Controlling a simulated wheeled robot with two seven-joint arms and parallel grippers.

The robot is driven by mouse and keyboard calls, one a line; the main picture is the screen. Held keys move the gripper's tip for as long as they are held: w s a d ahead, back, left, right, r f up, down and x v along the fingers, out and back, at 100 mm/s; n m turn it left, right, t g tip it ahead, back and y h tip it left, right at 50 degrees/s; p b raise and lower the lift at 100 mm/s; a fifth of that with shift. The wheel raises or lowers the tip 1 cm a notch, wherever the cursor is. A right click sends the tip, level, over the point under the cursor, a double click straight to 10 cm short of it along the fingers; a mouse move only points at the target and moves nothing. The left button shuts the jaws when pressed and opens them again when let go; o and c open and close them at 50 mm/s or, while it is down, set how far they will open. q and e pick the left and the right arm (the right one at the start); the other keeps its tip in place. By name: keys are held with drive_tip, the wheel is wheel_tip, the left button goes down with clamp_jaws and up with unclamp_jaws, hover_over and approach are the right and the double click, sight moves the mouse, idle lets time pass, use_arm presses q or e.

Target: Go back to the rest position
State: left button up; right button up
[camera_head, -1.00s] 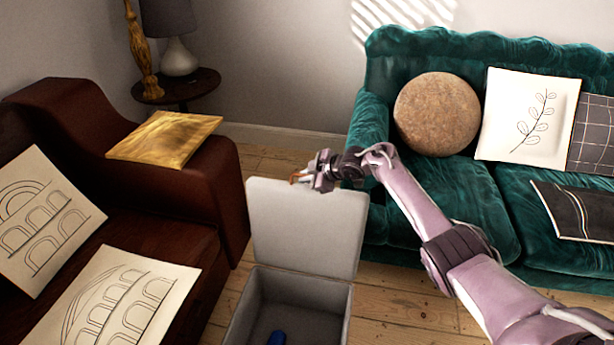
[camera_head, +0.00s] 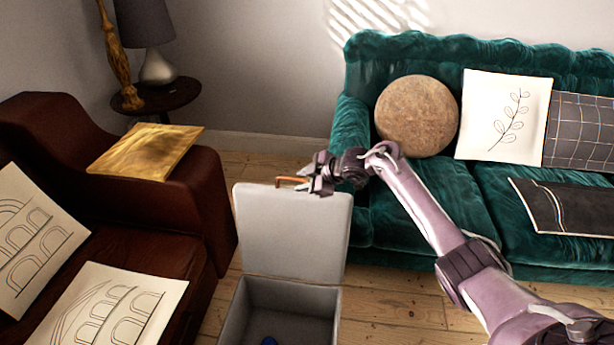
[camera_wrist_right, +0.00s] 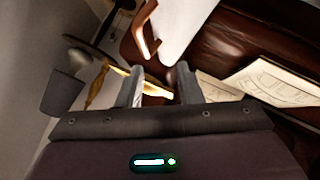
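My right gripper (camera_head: 312,182) is beside the top edge of the raised lid (camera_head: 292,232) of a grey box (camera_head: 282,306). A copper-coloured handle (camera_head: 291,181) is on the lid, just left of the gripper in the head view. In the right wrist view, the two fingers of the gripper (camera_wrist_right: 160,82) are spread with nothing held between them. The handle (camera_wrist_right: 147,30) lies beyond the fingertips there. My left gripper is not in view.
A blue object (camera_head: 269,341) lies in the open box. A brown leather sofa (camera_head: 205,200) stands left and a green velvet sofa (camera_head: 410,205) stands right and behind. A side table (camera_head: 160,97) with a lamp (camera_head: 150,30) is at the back left. Floorboards show between.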

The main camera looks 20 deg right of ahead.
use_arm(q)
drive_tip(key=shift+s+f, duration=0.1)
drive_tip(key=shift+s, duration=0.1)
use_arm(e)
drive_tip(key=shift+v, duration=0.8)
